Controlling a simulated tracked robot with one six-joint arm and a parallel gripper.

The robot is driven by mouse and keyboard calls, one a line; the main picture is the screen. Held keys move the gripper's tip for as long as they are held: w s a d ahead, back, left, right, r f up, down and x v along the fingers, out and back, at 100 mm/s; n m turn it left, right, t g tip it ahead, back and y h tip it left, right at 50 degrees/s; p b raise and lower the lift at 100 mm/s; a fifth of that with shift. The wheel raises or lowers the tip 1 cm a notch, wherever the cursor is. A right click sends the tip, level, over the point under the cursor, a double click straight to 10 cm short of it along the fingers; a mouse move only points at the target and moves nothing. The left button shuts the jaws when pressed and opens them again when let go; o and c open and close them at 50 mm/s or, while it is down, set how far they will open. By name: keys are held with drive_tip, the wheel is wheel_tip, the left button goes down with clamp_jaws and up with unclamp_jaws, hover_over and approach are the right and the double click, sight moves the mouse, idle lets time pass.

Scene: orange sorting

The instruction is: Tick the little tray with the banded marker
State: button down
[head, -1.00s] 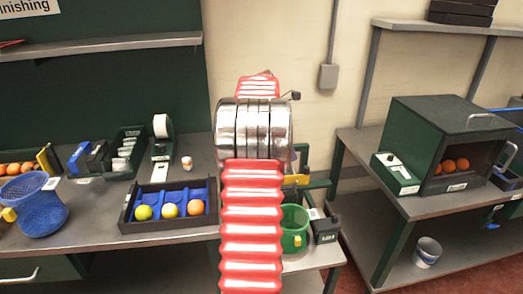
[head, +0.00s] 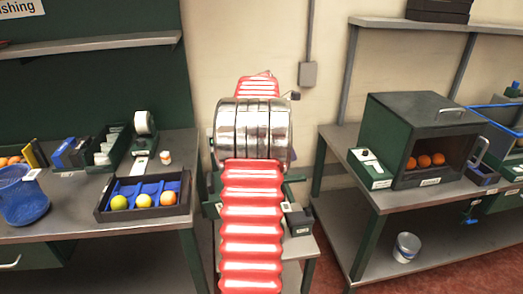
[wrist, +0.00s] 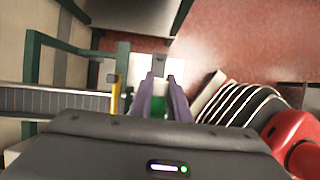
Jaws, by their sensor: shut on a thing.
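My gripper (wrist: 158,92), with its purple fingers, is shut on a small pale thing in the wrist view. Some green shows between the fingers. I cannot make out bands, so I cannot tell whether the pale thing is the banded marker. In the head view my arm hides the gripper. A black tray with blue compartments (head: 145,213) stands on the left bench and holds a yellow-green, a yellow and an orange fruit. A small dark tray (head: 482,176) stands beside the green box on the right bench. I cannot tell which is the little tray.
A blue basket (head: 22,200) stands at the left bench's front. A white-label roll (head: 144,123) and bins are behind the tray. The green box (head: 418,130) with oranges is on the right bench. A pail (head: 406,247) stands on its lower shelf.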

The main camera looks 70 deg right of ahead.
drive_tip(key=w+a+f+m, duration=0.2)
drive_tip(key=w+a+f, duration=0.2)
drive_tip(key=w+a, duration=1)
drive_tip(key=w+a+f+m+y, duration=0.1)
drive_tip(key=w+a+f, duration=0.4)
drive_tip(key=w+a, duration=0.9)
drive_tip(key=w+a+f+m+y, duration=0.1)
drive_tip(key=w+a+f+m, duration=0.2)
drive_tip(key=w+a, duration=1.1)
drive_tip(key=a+f, duration=0.1)
drive_tip(key=a, duration=2.2)
drive_tip(key=shift+f+g, duration=0.15)
drive_tip(key=shift+g, duration=0.25)
drive_tip(key=shift+w, duration=0.2)
